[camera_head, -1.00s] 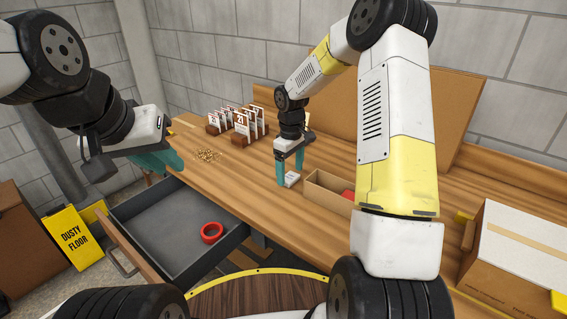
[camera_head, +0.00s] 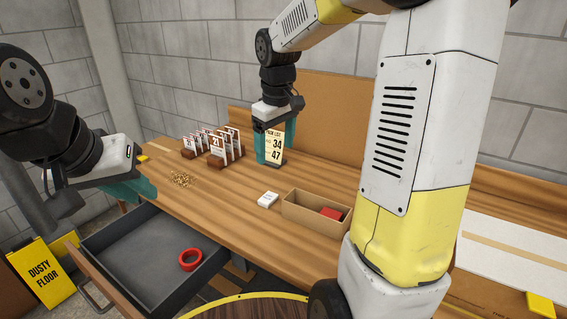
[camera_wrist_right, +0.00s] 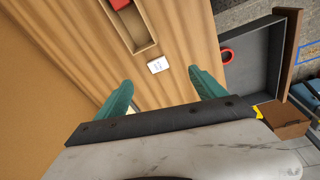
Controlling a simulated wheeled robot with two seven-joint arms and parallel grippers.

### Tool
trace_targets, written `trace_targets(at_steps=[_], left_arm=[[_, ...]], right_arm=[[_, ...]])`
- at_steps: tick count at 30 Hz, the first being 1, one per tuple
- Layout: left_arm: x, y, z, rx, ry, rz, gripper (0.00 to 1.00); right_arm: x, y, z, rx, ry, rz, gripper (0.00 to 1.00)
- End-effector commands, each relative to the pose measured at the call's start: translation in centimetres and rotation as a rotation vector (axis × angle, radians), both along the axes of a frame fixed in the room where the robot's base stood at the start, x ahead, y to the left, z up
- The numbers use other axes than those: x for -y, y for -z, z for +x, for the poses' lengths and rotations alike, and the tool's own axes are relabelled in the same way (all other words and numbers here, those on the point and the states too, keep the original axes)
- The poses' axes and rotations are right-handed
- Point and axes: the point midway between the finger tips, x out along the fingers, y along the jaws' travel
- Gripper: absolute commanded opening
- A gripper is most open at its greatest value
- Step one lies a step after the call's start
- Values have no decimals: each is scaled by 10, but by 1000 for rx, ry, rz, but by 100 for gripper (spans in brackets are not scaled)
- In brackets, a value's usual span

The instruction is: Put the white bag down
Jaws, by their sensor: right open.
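The small white bag (camera_head: 267,200) lies on the wooden table (camera_head: 215,205), left of a cardboard box. It also shows in the right wrist view (camera_wrist_right: 157,66), beyond the gap between the fingers and clear of them. My right gripper (camera_head: 275,148) is open, with its teal fingers spread, farther back than the bag and apart from it. A yellow pick list sign (camera_head: 273,147) with 34 and 47 shows between those fingers; I cannot tell whether they touch it. My left gripper (camera_head: 137,190) hangs at the left above the drawer's edge; its finger gap is not clear.
An open cardboard box (camera_head: 308,220) holds a red item (camera_head: 332,213). Numbered card holders (camera_head: 217,148) and a small pile of brass-coloured pieces (camera_head: 181,180) are at the back left. An open grey drawer (camera_head: 130,250) holds a red ring (camera_head: 190,259).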

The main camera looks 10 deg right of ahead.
Motion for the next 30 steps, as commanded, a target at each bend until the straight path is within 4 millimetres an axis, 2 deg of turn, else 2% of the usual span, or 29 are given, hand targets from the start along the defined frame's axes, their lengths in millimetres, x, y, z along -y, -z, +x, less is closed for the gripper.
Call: trace_targets(at_steps=[1,6,12,15,21,30], left_arm=[[0,0,0,0,0,0,22],[0,0,0,0,0,0,22],[0,0,0,0,0,0,22],[0,0,0,0,0,0,22],[0,0,0,0,0,0,22],[0,0,0,0,0,0,22]], right_arm=[[2,-16,-21,40,43,14,80],[9,-45,-89,153,202,100,80],[11,-53,-157,263,366,245,80],[10,-51,-178,295,421,307,80],[9,-46,-196,319,468,366,80],[9,-46,-196,319,470,368,80]])
